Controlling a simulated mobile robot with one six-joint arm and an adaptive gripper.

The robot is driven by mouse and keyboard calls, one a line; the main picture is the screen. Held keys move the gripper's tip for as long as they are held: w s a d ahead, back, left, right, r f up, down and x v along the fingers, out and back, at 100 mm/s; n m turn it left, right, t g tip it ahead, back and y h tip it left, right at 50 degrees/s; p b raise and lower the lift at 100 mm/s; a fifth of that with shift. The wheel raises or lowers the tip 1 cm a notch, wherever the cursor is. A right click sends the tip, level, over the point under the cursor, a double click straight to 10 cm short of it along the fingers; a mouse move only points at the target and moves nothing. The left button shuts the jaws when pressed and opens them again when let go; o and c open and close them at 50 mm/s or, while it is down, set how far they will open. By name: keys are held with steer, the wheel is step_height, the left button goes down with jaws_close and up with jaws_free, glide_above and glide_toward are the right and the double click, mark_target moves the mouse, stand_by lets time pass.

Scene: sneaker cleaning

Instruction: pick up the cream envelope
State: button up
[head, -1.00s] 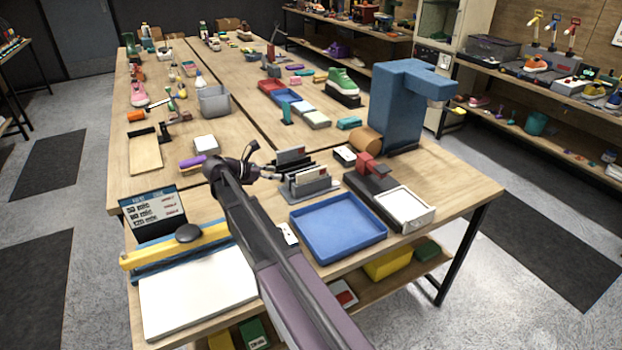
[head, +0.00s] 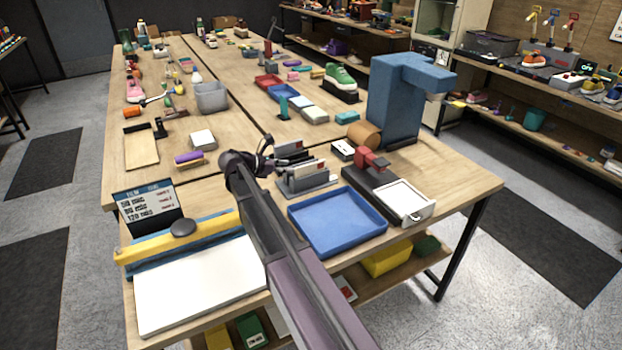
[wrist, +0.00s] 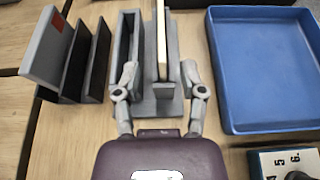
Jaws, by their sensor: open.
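The cream envelope (wrist: 161,40) stands on edge in a slot of the grey rack (wrist: 127,40) in the wrist view, seen nearly edge-on. My gripper (wrist: 160,80) is open, with one finger on each side of the slot that holds it. I cannot tell if either finger touches. A grey envelope with a red mark (wrist: 47,50) stands in a slot further left. In the head view my gripper (head: 266,157) is at the left end of the rack (head: 308,187), partly hidden by my own arm.
A blue tray (wrist: 225,75) lies right of the rack, low and empty. In the head view a red-topped device (head: 372,160) and a tall blue machine (head: 395,100) stand beyond the tray.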

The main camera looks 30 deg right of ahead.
mark_target(306, 168)
steer(key=shift+b+x, duration=0.3)
steer(key=shift+x, duration=1)
steer(key=shift+b+x, duration=0.95)
steer(key=shift+x, duration=1.1)
steer(key=shift+d+f, duration=0.3)
steer(key=shift+d, duration=0.15)
steer(key=shift+c, duration=0.2)
jaws_close()
